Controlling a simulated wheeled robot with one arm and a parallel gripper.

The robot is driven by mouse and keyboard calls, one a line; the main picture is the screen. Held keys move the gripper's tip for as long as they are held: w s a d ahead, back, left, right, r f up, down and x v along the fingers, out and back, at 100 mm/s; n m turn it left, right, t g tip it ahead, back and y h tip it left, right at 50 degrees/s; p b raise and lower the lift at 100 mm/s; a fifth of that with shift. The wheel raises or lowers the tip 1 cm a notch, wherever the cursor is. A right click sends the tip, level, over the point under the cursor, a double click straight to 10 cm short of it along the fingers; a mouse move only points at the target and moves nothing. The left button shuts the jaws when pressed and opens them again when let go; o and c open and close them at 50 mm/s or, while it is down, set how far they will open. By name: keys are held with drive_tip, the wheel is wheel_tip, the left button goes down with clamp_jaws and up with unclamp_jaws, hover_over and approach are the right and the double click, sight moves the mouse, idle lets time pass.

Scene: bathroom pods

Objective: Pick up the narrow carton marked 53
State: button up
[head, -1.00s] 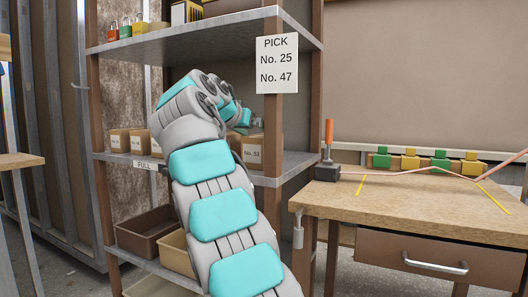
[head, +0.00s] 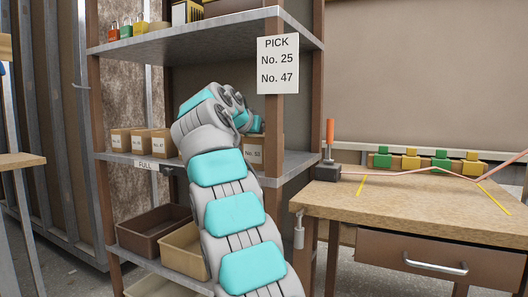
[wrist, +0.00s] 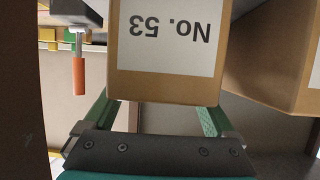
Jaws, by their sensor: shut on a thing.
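In the wrist view the narrow carton marked No. 53 (wrist: 165,45) fills the top middle, brown with a white label that reads upside down. My gripper (wrist: 155,112) has one green finger on each side of it and is shut on it. The fingertips are hidden by the carton. In the head view my arm reaches into the shelf's middle bay, and my gripper is largely hidden behind my own wrist. A numbered carton (head: 254,154) shows just right of my wrist; its label is too small to read surely.
Another carton (wrist: 282,62) stands close beside the held one. Several numbered cartons (head: 140,142) stand farther left on the middle shelf (head: 285,165). The upper shelf (head: 210,35) and a brown post (head: 272,130) bound the bay. A workbench (head: 400,205) stands at right.

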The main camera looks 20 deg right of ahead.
drive_tip(key=c, duration=1)
drive_tip(key=shift+o, duration=0.2)
drive_tip(key=shift+r, duration=0.1)
